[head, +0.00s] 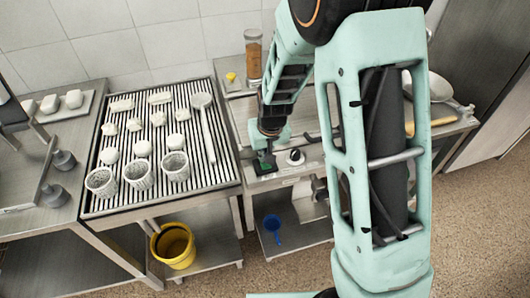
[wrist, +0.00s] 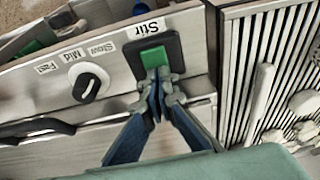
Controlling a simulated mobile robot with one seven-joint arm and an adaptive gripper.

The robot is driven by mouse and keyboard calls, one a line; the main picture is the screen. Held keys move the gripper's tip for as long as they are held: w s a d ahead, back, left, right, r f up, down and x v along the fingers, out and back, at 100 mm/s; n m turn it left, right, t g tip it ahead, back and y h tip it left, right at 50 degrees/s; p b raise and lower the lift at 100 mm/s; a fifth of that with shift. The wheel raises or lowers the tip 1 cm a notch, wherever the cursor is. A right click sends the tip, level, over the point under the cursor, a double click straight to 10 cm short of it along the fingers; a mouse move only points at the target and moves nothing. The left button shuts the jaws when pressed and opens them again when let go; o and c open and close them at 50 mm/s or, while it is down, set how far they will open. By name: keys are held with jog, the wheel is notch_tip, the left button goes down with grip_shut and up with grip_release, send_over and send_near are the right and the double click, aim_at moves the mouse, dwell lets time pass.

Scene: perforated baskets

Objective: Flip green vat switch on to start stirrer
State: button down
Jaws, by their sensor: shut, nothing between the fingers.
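The green switch (wrist: 154,57) sits in a black frame under a "Stir" label (wrist: 147,28) on a metal panel in the wrist view. In the head view the switch (head: 266,167) shows small and dark, just below my gripper. My gripper (wrist: 158,74) is shut and empty, with its fingertips at the edge of the green switch. I cannot tell whether they touch it or whether the switch is on. A black knob with a white base (wrist: 90,83) is beside the switch, with "Fast", "Mid" and "Slow" labels; it also shows in the head view (head: 295,156).
A slatted drain rack (head: 150,185) with perforated baskets (head: 138,174), white lumps and a ladle (head: 204,120) stands left of the panel. A yellow bucket (head: 173,247) and a blue jug (head: 273,226) are on lower shelves. A jar (head: 253,55) stands at the back.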

jog(key=shift+f, duration=0.15)
jog(key=shift+s, duration=0.2)
jog(key=shift+s+d+b, duration=0.2)
jog(key=shift+s+b, duration=0.1)
jog(key=shift+s, duration=0.3)
jog(key=shift+w+r+p, duration=0.1)
jog(key=shift+r+p, duration=0.25)
jog(key=shift+r, duration=0.25)
jog(key=s+p+v, duration=0.1)
jog(key=v, duration=1.2)
jog(key=shift+f, duration=0.15)
jog(key=shift+w+f+b, duration=0.1)
jog(key=shift+w+b, duration=0.05)
jog(key=shift+b, duration=0.2)
